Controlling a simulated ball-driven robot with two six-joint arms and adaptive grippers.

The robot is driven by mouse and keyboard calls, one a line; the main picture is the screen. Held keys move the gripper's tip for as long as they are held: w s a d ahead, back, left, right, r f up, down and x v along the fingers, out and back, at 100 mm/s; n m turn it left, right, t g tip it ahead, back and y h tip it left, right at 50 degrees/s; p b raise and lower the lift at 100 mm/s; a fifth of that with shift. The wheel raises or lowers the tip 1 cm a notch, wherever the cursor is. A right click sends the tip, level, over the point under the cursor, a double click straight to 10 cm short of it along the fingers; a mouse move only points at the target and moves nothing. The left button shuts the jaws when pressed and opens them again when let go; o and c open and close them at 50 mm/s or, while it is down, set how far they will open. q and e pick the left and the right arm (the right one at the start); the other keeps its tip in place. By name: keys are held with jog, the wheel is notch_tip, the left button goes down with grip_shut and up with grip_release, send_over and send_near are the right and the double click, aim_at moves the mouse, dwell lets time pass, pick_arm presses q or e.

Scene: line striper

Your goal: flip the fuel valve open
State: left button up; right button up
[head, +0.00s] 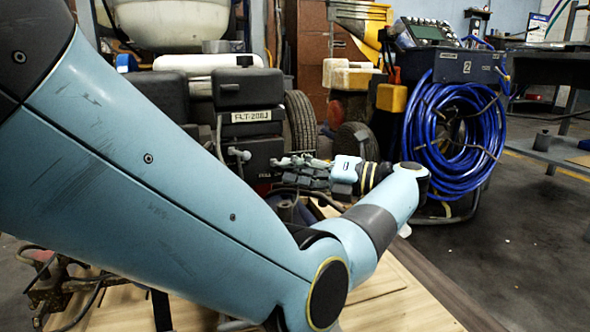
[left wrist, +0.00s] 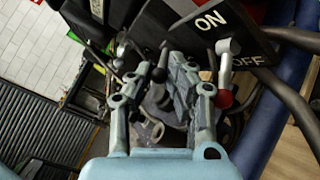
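In the left wrist view, a dark panel (left wrist: 185,22) carries white ON and OFF lettering. A pale grey valve lever (left wrist: 228,62) is mounted beside the lettering, and a red knob (left wrist: 223,99) shows at its lower end. My left gripper (left wrist: 163,68) is open, with its fingers left of the lever and apart from it. A dark rod shows between or behind the fingers; I cannot tell which. In the head view, my left gripper (head: 283,168) points left toward the black machine, near a small grey fitting (head: 239,155). My right gripper is out of view.
A black box (head: 240,88) with a label stands above the gripper in the head view. A coil of blue hose (head: 455,135) hangs to the right. My left arm covers much of the lower left. Bare floor (head: 520,240) lies at the right.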

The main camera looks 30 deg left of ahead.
pick_arm(q)
jog(key=o, duration=0.4)
